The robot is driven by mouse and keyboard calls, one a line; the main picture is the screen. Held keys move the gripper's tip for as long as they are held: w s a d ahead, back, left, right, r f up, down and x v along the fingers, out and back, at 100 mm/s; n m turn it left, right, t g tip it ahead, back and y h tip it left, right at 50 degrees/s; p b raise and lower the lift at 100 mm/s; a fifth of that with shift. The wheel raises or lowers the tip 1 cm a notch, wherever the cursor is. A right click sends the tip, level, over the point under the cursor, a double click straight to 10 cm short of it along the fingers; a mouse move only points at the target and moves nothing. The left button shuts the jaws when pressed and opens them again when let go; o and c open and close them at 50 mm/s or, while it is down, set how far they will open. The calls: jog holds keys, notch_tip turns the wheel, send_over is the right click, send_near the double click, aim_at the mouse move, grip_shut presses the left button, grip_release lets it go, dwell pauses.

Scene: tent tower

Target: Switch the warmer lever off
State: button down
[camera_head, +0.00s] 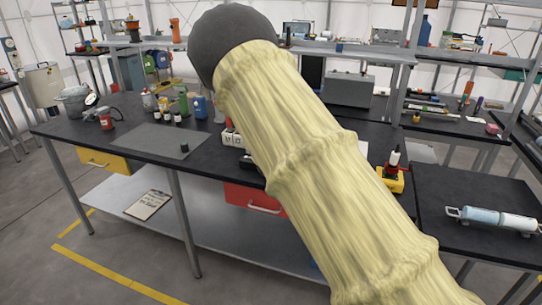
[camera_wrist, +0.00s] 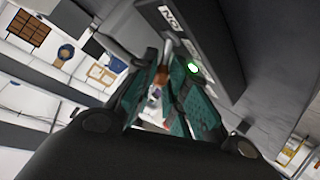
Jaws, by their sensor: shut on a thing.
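In the wrist view, my gripper (camera_wrist: 165,58) has its teal-padded fingers closed together at the tips, against a dark housing. They are shut on the warmer lever, which is small and mostly hidden by the fingers. The dark housing of the warmer (camera_wrist: 203,35) carries a white label (camera_wrist: 171,15) that seems to read ON. A small green light (camera_wrist: 193,67) glows on it, just right of the fingers. In the head view, my yellow-sleeved arm fills the middle, and my gripper does not show.
In the head view, a black workbench (camera_head: 75,127) holds bottles, a grey mat (camera_head: 150,139) and a grey box (camera_head: 348,90). A side table at right bears a blue and white cylinder (camera_head: 497,219). Shelves stand behind. Grey floor is clear at front left.

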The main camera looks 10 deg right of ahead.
jog(key=shift+w+r, duration=0.1)
jog(key=shift+r, duration=0.05)
jog(key=c, duration=1.7)
grip_release()
jog(key=shift+a, duration=0.1)
